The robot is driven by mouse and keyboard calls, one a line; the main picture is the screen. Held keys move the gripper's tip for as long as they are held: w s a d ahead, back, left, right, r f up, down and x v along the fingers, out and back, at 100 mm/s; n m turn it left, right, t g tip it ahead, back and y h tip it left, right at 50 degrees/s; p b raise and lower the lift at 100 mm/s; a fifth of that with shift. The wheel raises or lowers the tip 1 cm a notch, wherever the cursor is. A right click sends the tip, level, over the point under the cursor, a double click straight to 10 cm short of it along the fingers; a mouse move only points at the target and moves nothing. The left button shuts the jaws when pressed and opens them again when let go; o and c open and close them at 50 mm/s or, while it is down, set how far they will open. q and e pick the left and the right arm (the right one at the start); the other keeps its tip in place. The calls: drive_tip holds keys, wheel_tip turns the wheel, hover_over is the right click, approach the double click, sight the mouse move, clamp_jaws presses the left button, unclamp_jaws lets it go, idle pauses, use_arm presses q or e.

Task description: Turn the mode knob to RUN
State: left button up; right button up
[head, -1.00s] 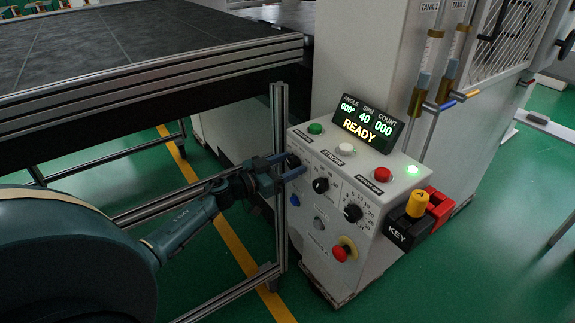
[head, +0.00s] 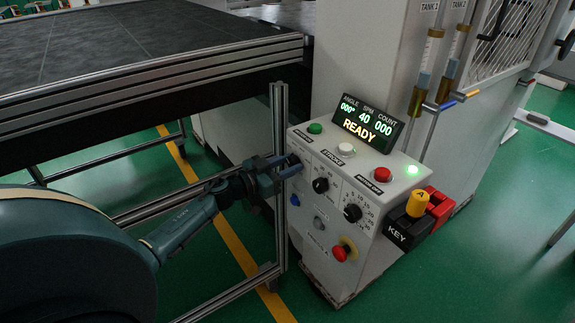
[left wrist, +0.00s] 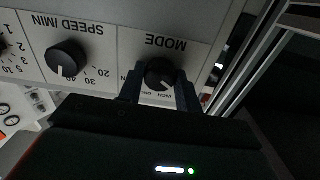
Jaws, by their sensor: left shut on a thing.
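The black mode knob (left wrist: 160,73) sits under the MODE label in the left wrist view, where the lettering appears upside down. Its white pointer mark faces the small position words, which the fingers partly hide. I cannot read RUN. My left gripper (left wrist: 160,92) is shut on the knob, one dark finger on each side. In the head view my left gripper (head: 287,166) reaches the upper left of the white control panel (head: 318,268) and hides part of the knob (head: 294,160). My right gripper is not in view.
A speed knob (left wrist: 66,58) is beside the mode knob. Green, white and red buttons top the panel under a READY display (head: 366,126). A red emergency knob (head: 341,252) is lower down. A metal frame post (head: 280,220) stands close to my left gripper.

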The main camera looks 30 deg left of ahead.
use_arm(q)
drive_tip(key=shift+m, duration=1.3)
drive_tip(key=m, duration=0.3)
drive_tip(key=shift+m, duration=0.3)
drive_tip(key=m+b, duration=0.2)
drive_tip(key=m, duration=0.3)
drive_tip(key=shift+f, duration=0.1)
drive_tip(key=m+b, duration=0.2)
drive_tip(key=m, duration=0.3)
drive_tip(key=m+b, duration=0.1)
drive_tip(key=m, duration=0.2)
drive_tip(key=shift+m+b, duration=0.3)
drive_tip(key=shift+b, duration=0.05)
drive_tip(key=shift+m+b, duration=0.55)
drive_tip(key=shift+m, duration=0.55)
drive_tip(key=shift+m+b, duration=0.35)
drive_tip(key=shift+m, duration=0.45)
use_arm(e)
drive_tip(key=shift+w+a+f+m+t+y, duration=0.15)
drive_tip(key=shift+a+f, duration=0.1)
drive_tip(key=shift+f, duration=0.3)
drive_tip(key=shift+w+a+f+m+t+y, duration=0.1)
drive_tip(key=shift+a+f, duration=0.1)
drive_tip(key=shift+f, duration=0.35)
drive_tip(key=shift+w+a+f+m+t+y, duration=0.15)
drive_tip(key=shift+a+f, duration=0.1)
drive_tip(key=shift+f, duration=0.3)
